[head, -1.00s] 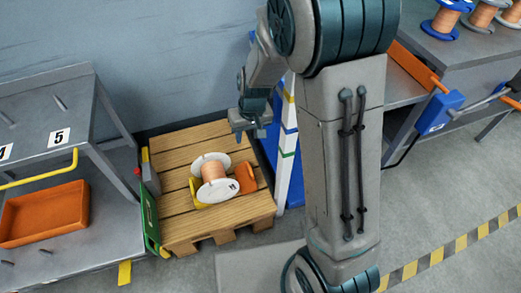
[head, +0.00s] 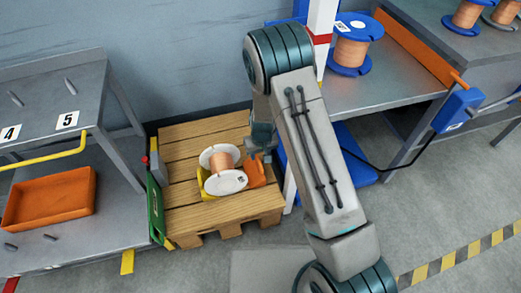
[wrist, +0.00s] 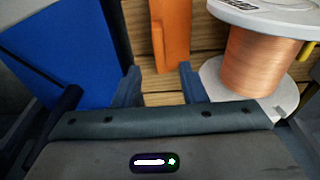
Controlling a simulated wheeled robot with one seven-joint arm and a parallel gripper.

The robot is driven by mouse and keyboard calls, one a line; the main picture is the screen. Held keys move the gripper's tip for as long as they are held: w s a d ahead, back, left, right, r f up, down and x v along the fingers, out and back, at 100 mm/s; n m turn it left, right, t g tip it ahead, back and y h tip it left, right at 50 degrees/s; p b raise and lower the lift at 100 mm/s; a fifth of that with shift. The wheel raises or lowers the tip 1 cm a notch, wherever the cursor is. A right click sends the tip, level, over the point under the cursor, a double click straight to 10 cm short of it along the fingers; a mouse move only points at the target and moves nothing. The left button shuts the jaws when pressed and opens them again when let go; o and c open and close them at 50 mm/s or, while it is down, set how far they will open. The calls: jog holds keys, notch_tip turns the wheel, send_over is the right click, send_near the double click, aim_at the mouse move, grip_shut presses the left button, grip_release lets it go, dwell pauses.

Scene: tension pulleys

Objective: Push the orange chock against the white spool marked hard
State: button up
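The white spool (head: 222,181), wound with copper-coloured wire, lies on its side on a wooden pallet (head: 190,218). Its flange carries a small label too small to read. A yellow chock (head: 207,186) shows at its left. The orange chock (head: 255,174) is at its right, on the pallet, partly behind my arm's end. My gripper (head: 263,153) is low over the pallet's right edge, beside the orange chock. In the wrist view my gripper (wrist: 160,85) has its fingers apart, with the orange chock (wrist: 171,35) just beyond them and the spool (wrist: 262,62) at right. Contact with the chock cannot be told.
A blue panel (wrist: 62,50) stands close at the left in the wrist view. A green and grey post (head: 156,205) borders the pallet's left side. A shelf with an orange tray (head: 48,199) is at left. A bench with a blue spool (head: 352,45) is at right.

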aim_at(260, 163)
jog(key=f+b, duration=0.1)
jog(key=f, duration=0.1)
jog(key=f+b, duration=0.1)
jog(key=f, duration=0.2)
jog(key=w+f, duration=0.1)
jog(key=f, duration=0.2)
jog(key=shift+a+f+b, duration=0.1)
jog(key=shift+b, duration=0.3)
grip_shut()
